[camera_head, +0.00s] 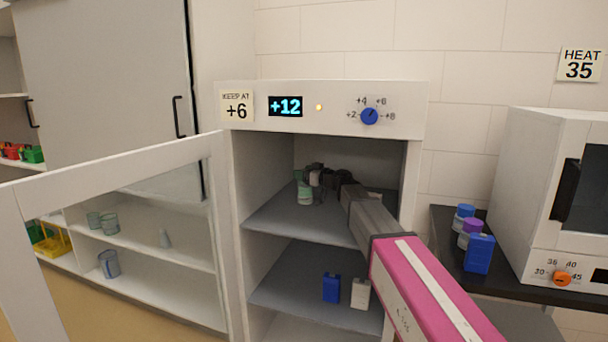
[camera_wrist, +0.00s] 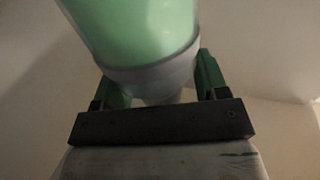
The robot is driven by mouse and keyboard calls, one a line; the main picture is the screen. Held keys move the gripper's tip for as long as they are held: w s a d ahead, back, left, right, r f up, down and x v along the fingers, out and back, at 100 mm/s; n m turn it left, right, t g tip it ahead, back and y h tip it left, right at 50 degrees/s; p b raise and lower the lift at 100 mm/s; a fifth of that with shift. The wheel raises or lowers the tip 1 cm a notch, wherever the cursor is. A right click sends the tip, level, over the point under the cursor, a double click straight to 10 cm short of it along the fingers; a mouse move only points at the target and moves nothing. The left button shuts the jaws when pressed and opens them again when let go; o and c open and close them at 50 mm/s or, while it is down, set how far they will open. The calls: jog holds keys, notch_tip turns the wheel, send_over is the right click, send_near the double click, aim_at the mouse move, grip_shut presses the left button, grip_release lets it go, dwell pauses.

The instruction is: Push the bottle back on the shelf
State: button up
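The bottle (camera_head: 304,193) stands upright on the upper shelf (camera_head: 284,222) of the open cabinet, left of my arm's end. Its body is pale green. In the wrist view the bottle (camera_wrist: 140,30) is very close, with its green body at the top and a grey end below. My gripper (camera_head: 316,176) is inside the cabinet at the bottle. In the wrist view my gripper (camera_wrist: 162,85) has its two fingers apart, one on each side of the bottle's grey end. I cannot tell whether they press on it.
The cabinet door (camera_head: 110,180) stands open at the left. A blue bottle (camera_head: 331,288) and a white bottle (camera_head: 360,293) stand on the shelf below. Several containers sit on the dark counter (camera_head: 520,277) at the right, beside a white oven (camera_head: 535,170). My arm fills the cabinet opening's right side.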

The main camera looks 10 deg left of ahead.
jog(key=shift+r, duration=0.1)
jog(key=shift+r, duration=0.3)
jog(key=r, duration=0.3)
jog(key=shift+s+a+r, duration=0.15)
jog(key=shift+s+r, duration=0.1)
jog(key=shift+r, duration=0.1)
jog(key=s+a+r, duration=0.5)
jog(key=s+r, duration=0.1)
jog(key=s, duration=0.3)
jog(key=shift+s+a+r, duration=0.25)
jog(key=shift+a, duration=0.05)
jog(key=shift+s, duration=0.15)
